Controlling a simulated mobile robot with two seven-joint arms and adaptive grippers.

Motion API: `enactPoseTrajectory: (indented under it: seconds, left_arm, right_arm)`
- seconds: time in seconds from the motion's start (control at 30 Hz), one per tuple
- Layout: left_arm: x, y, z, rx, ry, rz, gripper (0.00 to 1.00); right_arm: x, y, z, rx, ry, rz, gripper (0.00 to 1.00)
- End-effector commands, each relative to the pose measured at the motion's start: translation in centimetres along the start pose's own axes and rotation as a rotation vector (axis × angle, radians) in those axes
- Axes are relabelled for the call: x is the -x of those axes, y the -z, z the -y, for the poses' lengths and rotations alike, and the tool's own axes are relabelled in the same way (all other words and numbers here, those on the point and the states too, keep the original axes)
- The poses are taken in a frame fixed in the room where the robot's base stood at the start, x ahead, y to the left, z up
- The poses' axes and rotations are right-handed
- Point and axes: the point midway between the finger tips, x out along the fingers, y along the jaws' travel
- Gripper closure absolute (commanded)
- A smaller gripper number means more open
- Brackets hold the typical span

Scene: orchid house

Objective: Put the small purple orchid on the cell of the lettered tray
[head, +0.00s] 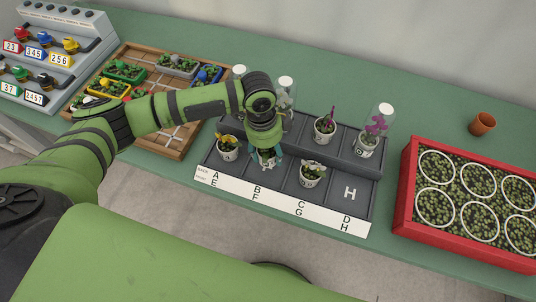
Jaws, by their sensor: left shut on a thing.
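The lettered tray (355,212) is dark grey, with a white strip along its front edge marked A to D above E to H. My left gripper (266,155) points down over its front row, in the column marked B and F, shut on a small white pot (267,163). The gripper hides the plant in that pot. A pot with a tall, narrow purple flower (325,124) stands in the back row. A larger purple orchid (374,126) stands under a clear dome at the back right. The front right cell H is bare. My right gripper is not in view.
A yellow-flowered pot (228,148) and a pale-flowered pot (312,175) flank my left gripper. Clear domes (285,85) stand behind it. A red crate of seedlings (401,200) is at right, a terracotta pot (482,124) behind, a wooden tray (178,150) at left.

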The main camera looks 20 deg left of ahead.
Motion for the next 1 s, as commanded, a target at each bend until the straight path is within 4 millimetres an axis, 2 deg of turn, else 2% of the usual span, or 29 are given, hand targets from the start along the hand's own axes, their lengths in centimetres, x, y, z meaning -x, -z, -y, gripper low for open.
enactPoseTrajectory:
  seconds: [0.23,0.63,0.67,0.7,0.73,1.0]
  left_arm:
    - [-3.3,-0.3,-0.1,0.0,-0.002,0.002,0.82]
    - [-4.0,-0.4,0.0,0.0,-0.001,0.001,0.82]
    - [-4.0,-0.4,0.0,0.0,-0.001,0.001,0.4]
    - [-4.0,-0.4,0.0,0.0,-0.001,0.001,0.24]
    - [-4.0,-0.4,0.0,0.0,-0.001,0.001,0.2]
    - [-4.0,-0.4,0.0,0.0,-0.001,0.001,0.2]
  right_arm:
    - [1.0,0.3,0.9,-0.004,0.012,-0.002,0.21]
    - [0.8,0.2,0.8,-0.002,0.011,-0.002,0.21]
    - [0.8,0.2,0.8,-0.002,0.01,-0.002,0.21]
    - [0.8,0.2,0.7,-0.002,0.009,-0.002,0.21]
    - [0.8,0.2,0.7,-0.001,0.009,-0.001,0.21]
    - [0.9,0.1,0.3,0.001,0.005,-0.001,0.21]
